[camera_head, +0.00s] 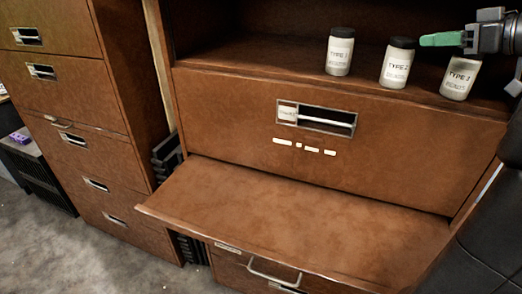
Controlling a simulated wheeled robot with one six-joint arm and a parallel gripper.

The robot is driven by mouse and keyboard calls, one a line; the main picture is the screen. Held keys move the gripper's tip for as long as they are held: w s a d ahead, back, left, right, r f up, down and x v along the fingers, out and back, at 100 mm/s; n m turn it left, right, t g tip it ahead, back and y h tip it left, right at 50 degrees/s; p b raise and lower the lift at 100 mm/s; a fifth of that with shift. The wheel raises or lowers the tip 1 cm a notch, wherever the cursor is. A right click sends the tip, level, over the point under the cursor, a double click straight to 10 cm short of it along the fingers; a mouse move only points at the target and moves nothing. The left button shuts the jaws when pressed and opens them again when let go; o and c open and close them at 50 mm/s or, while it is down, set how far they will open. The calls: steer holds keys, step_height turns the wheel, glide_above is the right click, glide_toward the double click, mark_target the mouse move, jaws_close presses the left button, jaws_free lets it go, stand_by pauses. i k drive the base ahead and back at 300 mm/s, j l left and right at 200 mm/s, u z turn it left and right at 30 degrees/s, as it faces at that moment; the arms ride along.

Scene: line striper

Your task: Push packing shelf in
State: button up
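The packing shelf (300,215) is a flat brown board pulled out from the front of the brown cabinet, below a closed panel. My gripper (438,39) is at the upper right, well above and apart from the shelf, with green fingers pointing left. It is in front of the rightmost jars. The fingers show as one green shape, so their opening is unclear. My dark arm covers the right end of the shelf.
Three white jars with labels, including this left one (340,52), stand on the ledge above. The closed panel (330,150) has a label holder. A drawer with a metal handle (274,274) is under the shelf. Another brown cabinet (75,90) stands left. The shelf top is bare.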

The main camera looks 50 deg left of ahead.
mark_target(349, 243)
steer(key=j+u, duration=0.1)
steer(key=u, duration=0.9)
steer(key=i+j+u, duration=0.1)
steer(key=u, duration=0.85)
steer(key=k+j+u, duration=0.1)
steer(key=u, duration=0.25)
steer(key=j+u, duration=0.25)
steer(key=u, duration=0.15)
steer(key=k+j+u, duration=0.1)
steer(key=j+u, duration=0.25)
steer(key=l, duration=0.15)
